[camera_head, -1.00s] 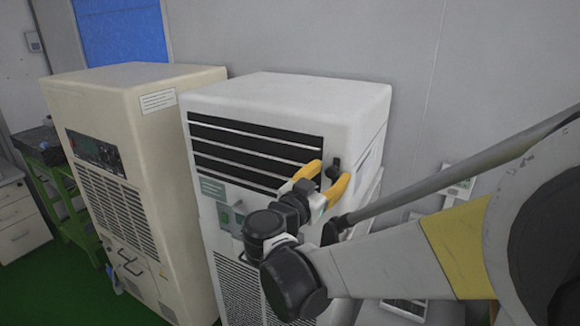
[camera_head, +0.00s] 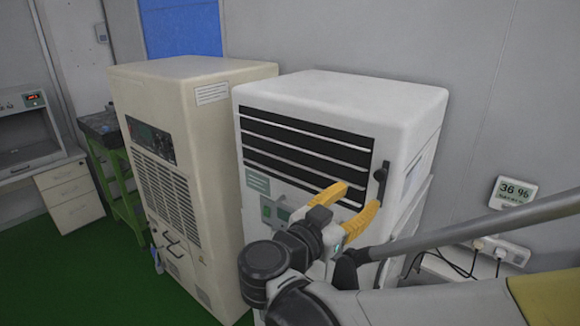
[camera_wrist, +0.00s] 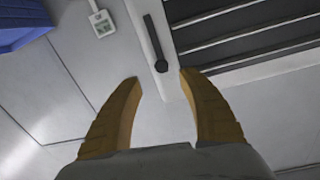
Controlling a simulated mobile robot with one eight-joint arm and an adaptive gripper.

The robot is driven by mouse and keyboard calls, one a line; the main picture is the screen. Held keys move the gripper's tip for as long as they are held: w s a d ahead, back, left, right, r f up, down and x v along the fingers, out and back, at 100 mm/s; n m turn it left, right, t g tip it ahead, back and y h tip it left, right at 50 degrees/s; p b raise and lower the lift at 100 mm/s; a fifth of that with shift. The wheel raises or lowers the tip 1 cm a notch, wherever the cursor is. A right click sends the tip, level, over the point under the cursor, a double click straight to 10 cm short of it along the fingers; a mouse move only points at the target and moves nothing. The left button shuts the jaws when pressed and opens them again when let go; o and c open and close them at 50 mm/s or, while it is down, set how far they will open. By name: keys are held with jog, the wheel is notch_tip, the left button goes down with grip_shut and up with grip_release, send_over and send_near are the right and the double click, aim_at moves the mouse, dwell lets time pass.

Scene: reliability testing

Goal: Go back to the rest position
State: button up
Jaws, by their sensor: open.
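My gripper (camera_head: 352,207) has yellow fingers and is open and empty in the head view. It is in front of the upper right front of a white cabinet (camera_head: 345,92) with dark louvre slats, below a black handle (camera_head: 381,184). In the wrist view the two fingers (camera_wrist: 158,85) stand apart with nothing between them. The black handle (camera_wrist: 155,42) shows beyond the fingertips there, apart from them. My arm hides part of the cabinet's lower front in the head view.
A beige cabinet (camera_head: 205,140) stands to the left of the white one. A wall display (camera_head: 514,191) reading 36 % and sockets (camera_head: 502,250) with cables are at the right. A green stand (camera_head: 122,185) and white drawers (camera_head: 70,195) are at the left. Green floor (camera_head: 75,270) lies open in front.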

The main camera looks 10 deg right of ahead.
jog(key=s+d+f+n+g+y+b, duration=0.1)
jog(key=s+f+n+y+b, duration=0.1)
jog(key=f+b, duration=0.35)
jog(key=s+d+f+n+g+y+b, duration=0.1)
jog(key=s+f+n+y+b, duration=0.15)
jog(key=f, duration=0.65)
jog(key=s+d+f+n+g+y+b, duration=0.1)
jog(key=s+f+n+g+y+b, duration=0.15)
jog(key=f, duration=0.55)
jog(key=s+a+f+n+t+y+b, duration=0.1)
jog(key=s+a+f+n+y+b, duration=0.3)
jog(key=a+f+y+b, duration=0.3)
notch_tip(320, 180, down, 3)
jog(key=shift+s+a+f+n+y+b, duration=0.15)
jog(key=shift+a+n+y+b, duration=0.15)
jog(key=shift+a+n+b, duration=0.75)
